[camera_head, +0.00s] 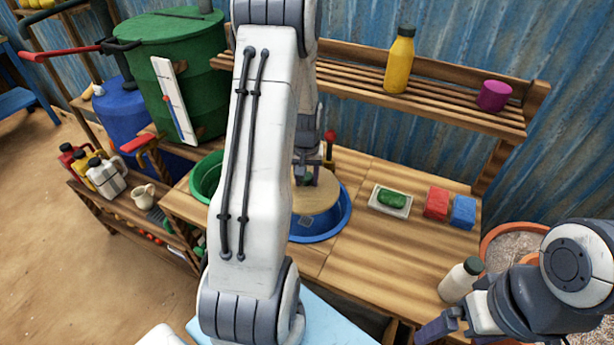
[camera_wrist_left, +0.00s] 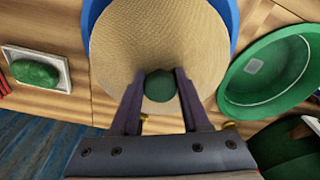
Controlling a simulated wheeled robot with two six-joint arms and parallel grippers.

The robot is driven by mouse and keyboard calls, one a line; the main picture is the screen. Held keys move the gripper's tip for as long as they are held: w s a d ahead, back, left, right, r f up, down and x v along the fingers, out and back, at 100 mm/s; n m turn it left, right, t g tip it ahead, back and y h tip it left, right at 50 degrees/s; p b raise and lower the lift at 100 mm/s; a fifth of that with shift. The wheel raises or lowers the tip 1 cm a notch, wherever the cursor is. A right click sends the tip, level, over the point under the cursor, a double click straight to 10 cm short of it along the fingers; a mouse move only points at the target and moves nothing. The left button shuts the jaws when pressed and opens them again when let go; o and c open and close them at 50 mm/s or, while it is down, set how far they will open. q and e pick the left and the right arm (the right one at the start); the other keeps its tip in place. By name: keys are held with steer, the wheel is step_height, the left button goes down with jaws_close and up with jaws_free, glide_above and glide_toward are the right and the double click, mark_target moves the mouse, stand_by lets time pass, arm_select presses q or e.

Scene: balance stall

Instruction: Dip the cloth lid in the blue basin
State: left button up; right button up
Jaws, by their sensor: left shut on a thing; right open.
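The cloth lid (camera_head: 313,199) is a round tan woven disc with a green knob. It is at the blue basin (camera_head: 345,213), and in the left wrist view the lid (camera_wrist_left: 150,40) covers most of the basin (camera_wrist_left: 233,12). My left gripper (camera_head: 304,175) is above the lid, shut on its green knob (camera_wrist_left: 159,86). My left arm hides part of the lid and basin in the head view. I cannot tell whether the lid touches water. My right gripper (camera_head: 440,328) is open and empty at the lower right, near a white bottle.
A green basin (camera_head: 206,180) stands left of the blue basin. Green soap on a dish (camera_head: 391,200), a red sponge (camera_head: 437,202) and a blue sponge (camera_head: 463,211) lie to the right. The white bottle (camera_head: 460,280) stands near the counter's right front. The counter's middle is clear.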

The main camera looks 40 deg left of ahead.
mark_target(306, 184)
arm_select(q)
step_height(306, 184, down, 5)
steer(key=b, duration=0.3)
steer(key=shift+r, duration=0.2)
step_height(306, 184, down, 5)
steer(key=b, duration=0.3)
steer(key=shift+s+r+b, duration=0.1)
steer(key=shift+b, duration=0.25)
steer(key=shift+r, duration=0.1)
steer(key=shift+r+p, duration=3.6)
steer(key=shift+r, duration=0.6)
step_height(306, 184, up, 4)
steer(key=p, duration=0.3)
steer(key=shift+p, duration=0.3)
